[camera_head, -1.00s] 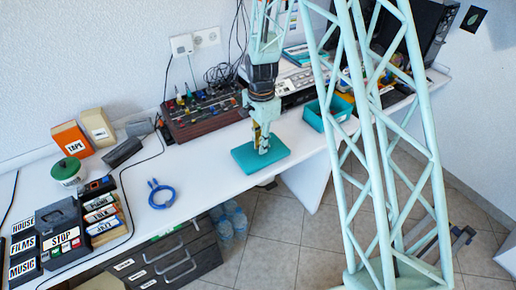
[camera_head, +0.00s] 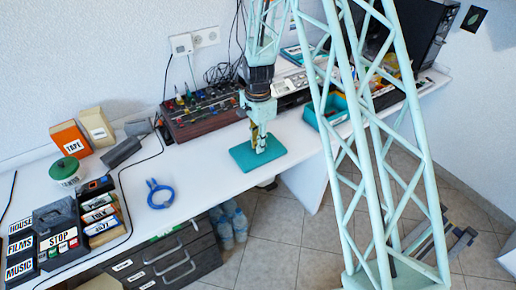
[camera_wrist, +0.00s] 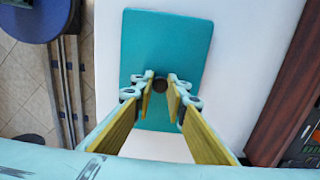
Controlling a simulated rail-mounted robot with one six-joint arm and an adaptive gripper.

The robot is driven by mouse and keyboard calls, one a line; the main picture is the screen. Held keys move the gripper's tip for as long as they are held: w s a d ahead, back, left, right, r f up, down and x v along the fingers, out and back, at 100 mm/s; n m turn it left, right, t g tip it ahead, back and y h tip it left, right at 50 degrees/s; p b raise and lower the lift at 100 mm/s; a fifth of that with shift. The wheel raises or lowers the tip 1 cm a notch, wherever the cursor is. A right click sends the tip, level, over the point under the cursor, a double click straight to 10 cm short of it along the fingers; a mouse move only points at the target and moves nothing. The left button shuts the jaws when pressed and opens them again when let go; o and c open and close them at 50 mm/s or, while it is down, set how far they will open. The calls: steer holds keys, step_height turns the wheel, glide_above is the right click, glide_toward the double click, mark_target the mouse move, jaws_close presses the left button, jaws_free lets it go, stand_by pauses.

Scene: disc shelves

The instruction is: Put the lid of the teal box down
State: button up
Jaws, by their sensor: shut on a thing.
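The teal lid (camera_head: 243,159) is a flat rectangle with a small dark knob at its middle. It is at the front edge of the white table, level; I cannot tell whether it touches the table. My gripper (camera_head: 260,148) points down over the lid with its yellow-lined fingers shut on the knob. In the wrist view, the lid (camera_wrist: 168,40) lies beyond my gripper (camera_wrist: 160,86), with the fingertips either side of the knob. The teal box (camera_head: 312,118) stands open to the right of the lid, partly hidden by my lattice column.
A mixer (camera_head: 203,115) with several knobs and cables stands behind the lid. Drawers (camera_head: 165,262) stand below.

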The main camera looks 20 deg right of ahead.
steer(key=shift+f, duration=0.55)
steer(key=shift+f, duration=0.2)
steer(key=o, duration=0.9)
steer(key=shift+c, duration=0.2)
steer(key=shift+r, duration=0.15)
step_height(320, 180, up, 11)
steer(key=shift+f+p, duration=0.2)
steer(key=shift+p, duration=0.85)
steer(key=shift+r, duration=0.75)
steer(key=shift+r, duration=0.15)
